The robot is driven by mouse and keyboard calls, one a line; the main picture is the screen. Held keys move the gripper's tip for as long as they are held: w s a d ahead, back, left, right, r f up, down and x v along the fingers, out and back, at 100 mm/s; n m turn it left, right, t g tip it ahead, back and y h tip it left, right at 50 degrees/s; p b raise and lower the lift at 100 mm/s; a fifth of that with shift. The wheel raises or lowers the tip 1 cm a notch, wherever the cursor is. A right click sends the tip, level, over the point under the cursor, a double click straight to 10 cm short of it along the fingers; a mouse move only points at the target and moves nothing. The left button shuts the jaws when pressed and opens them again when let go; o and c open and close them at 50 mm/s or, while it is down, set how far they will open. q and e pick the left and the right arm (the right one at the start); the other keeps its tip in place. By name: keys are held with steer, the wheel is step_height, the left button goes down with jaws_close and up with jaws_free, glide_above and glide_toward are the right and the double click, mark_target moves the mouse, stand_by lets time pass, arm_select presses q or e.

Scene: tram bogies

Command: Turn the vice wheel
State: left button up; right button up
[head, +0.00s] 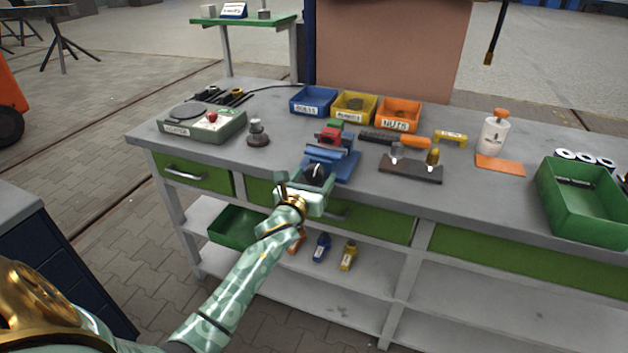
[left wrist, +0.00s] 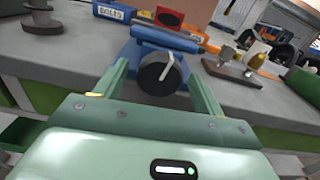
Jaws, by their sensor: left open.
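The blue vice (head: 340,164) stands at the front edge of the grey workbench. Its dark round wheel (left wrist: 156,80) faces my left wrist camera and bears a pale bent bar. The wheel also shows in the head view (head: 317,174), partly behind my gripper. A red piece (head: 331,135) is at the top of the vice. My left gripper (left wrist: 158,68) is open, with one green finger to each side of the wheel. I cannot tell whether either finger touches it. My right gripper is not in view.
Behind the vice are blue (head: 313,101), yellow (head: 354,106) and orange (head: 399,113) bins. A dark stand with small parts (head: 410,170) is right of the vice, a grey weight-like piece (head: 258,135) left. A green crate (head: 585,206) stands at the right. Drawers and shelves lie below.

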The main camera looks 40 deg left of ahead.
arm_select(q)
steer(key=shift+w, duration=0.15)
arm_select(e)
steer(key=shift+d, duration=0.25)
arm_select(q)
steer(key=c, duration=1)
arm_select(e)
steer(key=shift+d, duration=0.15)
arm_select(q)
steer(key=shift+n, duration=0.5)
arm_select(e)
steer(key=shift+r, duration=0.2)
